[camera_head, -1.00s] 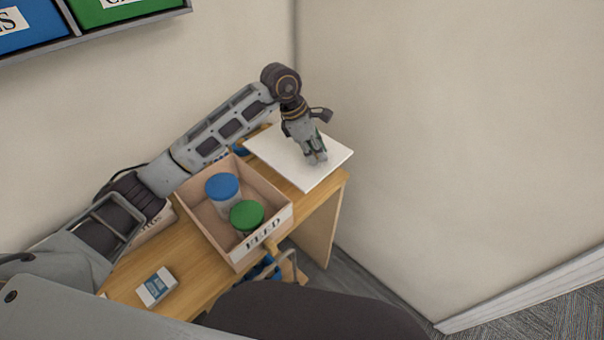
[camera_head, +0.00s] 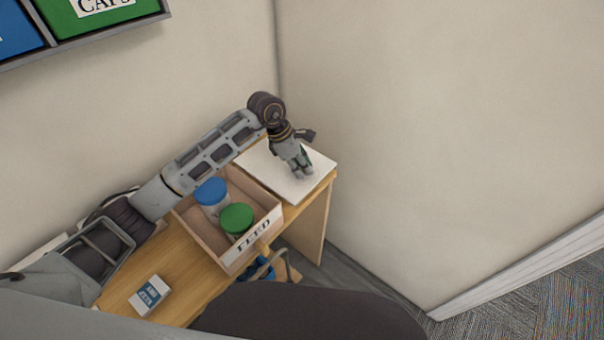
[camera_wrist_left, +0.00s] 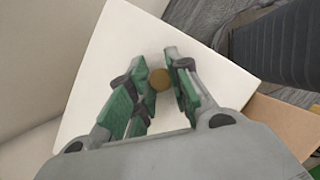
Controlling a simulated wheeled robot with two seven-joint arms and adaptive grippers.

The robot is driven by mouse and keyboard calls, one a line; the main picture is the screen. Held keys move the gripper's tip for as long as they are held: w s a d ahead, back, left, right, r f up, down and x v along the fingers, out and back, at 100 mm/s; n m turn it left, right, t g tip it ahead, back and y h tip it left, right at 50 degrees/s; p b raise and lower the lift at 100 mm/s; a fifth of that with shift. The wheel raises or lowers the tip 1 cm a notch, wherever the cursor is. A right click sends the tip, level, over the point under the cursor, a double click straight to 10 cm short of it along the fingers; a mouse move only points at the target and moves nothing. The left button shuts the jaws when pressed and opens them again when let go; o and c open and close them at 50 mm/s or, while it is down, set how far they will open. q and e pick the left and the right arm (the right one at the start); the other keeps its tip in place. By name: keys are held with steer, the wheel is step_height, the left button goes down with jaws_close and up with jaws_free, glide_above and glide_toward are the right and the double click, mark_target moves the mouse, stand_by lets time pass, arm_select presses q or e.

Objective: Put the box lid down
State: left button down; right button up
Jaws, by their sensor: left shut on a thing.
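The box lid (camera_head: 313,163) is a flat white square panel over the far right end of the wooden desk, by the wall corner. It also fills much of the left wrist view (camera_wrist_left: 113,50). My left gripper (camera_head: 302,173) points down at the lid's middle. In the left wrist view, its green-padded fingers (camera_wrist_left: 160,80) are on either side of a small round brown knob (camera_wrist_left: 160,79) on the lid, and they are shut on it. Whether the lid rests fully on the desk is hard to tell. My right gripper is not in view.
An open wooden box (camera_head: 228,264) labelled FEED stands on the desk (camera_head: 196,282), left of the lid. It holds a blue-lidded jar (camera_head: 211,193) and a green-lidded jar (camera_head: 237,219). A small white and blue carton (camera_head: 150,295) lies near the desk's front. Walls close off the back and right.

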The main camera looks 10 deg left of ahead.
arm_select(q)
steer(key=shift+f+p, duration=0.35)
steer(key=shift+f, duration=1.55)
steer(key=shift+f, duration=0.15)
steer(key=c, duration=1.3)
jaws_free()
steer(key=shift+r, duration=0.25)
steer(key=b+v, duration=0.1)
steer(key=v, duration=1)
steer(key=shift+b, duration=0.3)
steer(key=shift+s+a+r, duration=0.1)
steer(key=shift+s+r, duration=0.05)
steer(key=shift+r, duration=0.3)
